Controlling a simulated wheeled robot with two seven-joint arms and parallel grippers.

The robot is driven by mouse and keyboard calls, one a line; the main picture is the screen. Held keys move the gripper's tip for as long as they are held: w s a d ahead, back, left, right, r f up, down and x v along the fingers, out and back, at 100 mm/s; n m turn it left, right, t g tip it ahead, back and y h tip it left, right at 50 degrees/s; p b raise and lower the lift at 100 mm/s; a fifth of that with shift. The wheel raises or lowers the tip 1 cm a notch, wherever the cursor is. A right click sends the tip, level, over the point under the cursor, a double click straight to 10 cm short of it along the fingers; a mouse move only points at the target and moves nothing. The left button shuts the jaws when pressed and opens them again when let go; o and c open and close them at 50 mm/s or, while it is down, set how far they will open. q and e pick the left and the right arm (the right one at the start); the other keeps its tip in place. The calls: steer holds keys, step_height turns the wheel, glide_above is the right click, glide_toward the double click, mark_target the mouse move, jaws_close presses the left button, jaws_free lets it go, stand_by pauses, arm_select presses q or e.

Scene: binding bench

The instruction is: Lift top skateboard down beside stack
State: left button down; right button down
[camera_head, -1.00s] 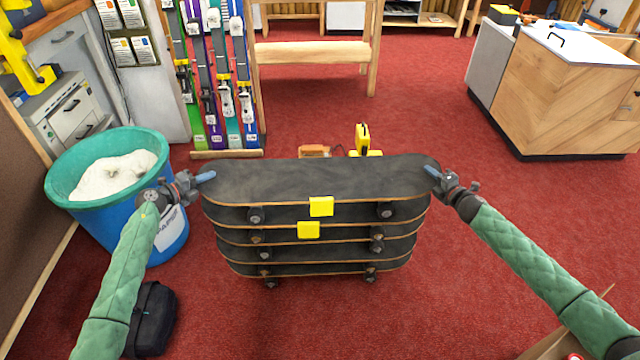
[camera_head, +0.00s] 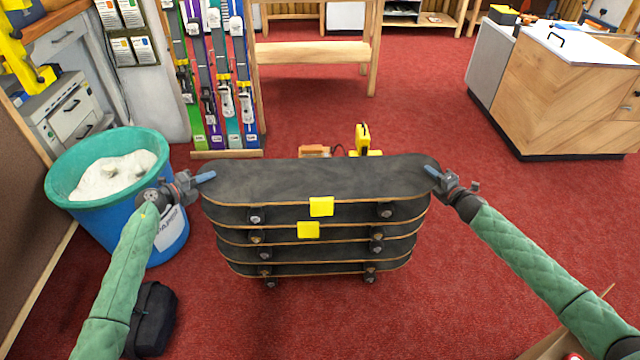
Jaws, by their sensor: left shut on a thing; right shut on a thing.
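The top skateboard (camera_head: 310,178) is a dark deck lying level on a stack of several similar boards (camera_head: 335,255). A yellow tag (camera_head: 321,206) hangs at its near edge, and another yellow tag (camera_head: 308,230) is on the board below. My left gripper (camera_head: 204,178) is shut on the left end of the top skateboard. My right gripper (camera_head: 434,173) is shut on its right end. I see no clear gap between the top board and the one under it.
A blue bin with a green rim (camera_head: 62,187) stands close to my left arm. A black bag (camera_head: 152,318) lies on the floor at lower left. Skis (camera_head: 215,80) stand behind. A yellow and orange tool (camera_head: 362,140) is behind the stack. Red floor is clear at right (camera_head: 520,200).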

arm_select(q)
steer(key=shift+a+r, duration=0.15)
steer(key=shift+r, duration=0.1)
arm_select(e)
steer(key=shift+w+d+r, duration=0.1)
steer(key=shift+r, duration=0.15)
